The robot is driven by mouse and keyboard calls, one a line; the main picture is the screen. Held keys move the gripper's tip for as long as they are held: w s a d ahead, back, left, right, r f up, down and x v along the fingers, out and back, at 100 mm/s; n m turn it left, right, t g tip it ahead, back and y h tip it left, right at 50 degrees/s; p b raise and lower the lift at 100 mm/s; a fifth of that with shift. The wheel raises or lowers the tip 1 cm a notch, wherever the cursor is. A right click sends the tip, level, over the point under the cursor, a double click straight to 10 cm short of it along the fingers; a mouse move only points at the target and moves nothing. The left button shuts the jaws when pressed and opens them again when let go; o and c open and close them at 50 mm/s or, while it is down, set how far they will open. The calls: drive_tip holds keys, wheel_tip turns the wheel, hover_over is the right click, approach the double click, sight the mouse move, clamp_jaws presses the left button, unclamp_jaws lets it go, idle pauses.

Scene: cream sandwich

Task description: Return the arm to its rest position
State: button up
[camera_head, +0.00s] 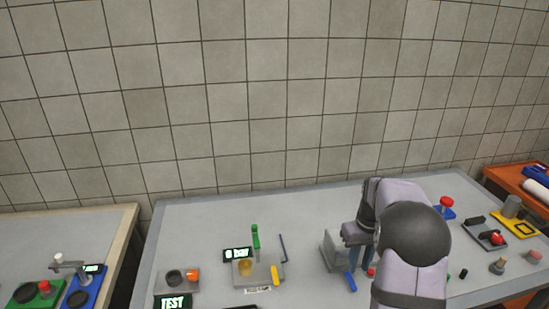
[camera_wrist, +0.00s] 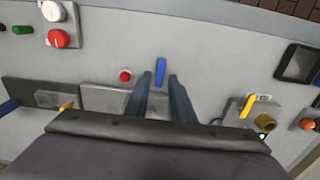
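My gripper (camera_head: 357,243) points down over the right half of the grey table in the head view, close beside a grey block device (camera_head: 333,249) with a blue lever (camera_head: 351,282). In the wrist view, the two dark fingers of my gripper (camera_wrist: 158,80) stand apart with a gap between them. The blue lever shows beyond and between the fingertips in that view (camera_wrist: 160,70). Nothing is seen held. My arm hides part of the table behind it.
A device with a green lever (camera_head: 256,238) and yellow handle stands left of my gripper. A "TEST" display (camera_head: 173,302) is at front left. Right of my arm are a red button on a blue base (camera_head: 445,206) and a yellow-framed device (camera_head: 516,224). A tiled wall (camera_head: 260,100) stands behind.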

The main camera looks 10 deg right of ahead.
drive_tip(key=s+f+m, duration=0.1)
drive_tip(key=f, duration=0.1)
drive_tip(key=s+a+f+m, duration=0.1)
drive_tip(key=s, duration=0.1)
drive_tip(key=s+a+f+m, duration=0.1)
drive_tip(key=f, duration=0.1)
drive_tip(key=shift+s+f+g, duration=0.2)
drive_tip(key=shift+f+g, duration=0.1)
drive_tip(key=shift+m+g+y, duration=0.3)
drive_tip(key=shift+m+g, duration=0.2)
drive_tip(key=s+a, duration=0.2)
drive_tip(key=s, duration=0.1)
drive_tip(key=s+a+f, duration=0.1)
drive_tip(key=s, duration=0.2)
drive_tip(key=s+a, duration=0.2)
drive_tip(key=s, duration=0.1)
drive_tip(key=shift+s+a+f, duration=0.2)
drive_tip(key=shift+s+a, duration=0.1)
drive_tip(key=s+a+r+n, duration=0.2)
drive_tip(key=s+a+r, duration=0.1)
drive_tip(key=s+a, duration=0.6)
wheel_tip(320, 180, up, 3)
drive_tip(key=w+a+n+t, duration=0.2)
drive_tip(key=a, duration=0.1)
wheel_tip(320, 180, down, 12)
drive_tip(key=b, duration=1.2)
drive_tip(key=shift+s+d, duration=0.2)
drive_tip(key=shift+d, duration=0.05)
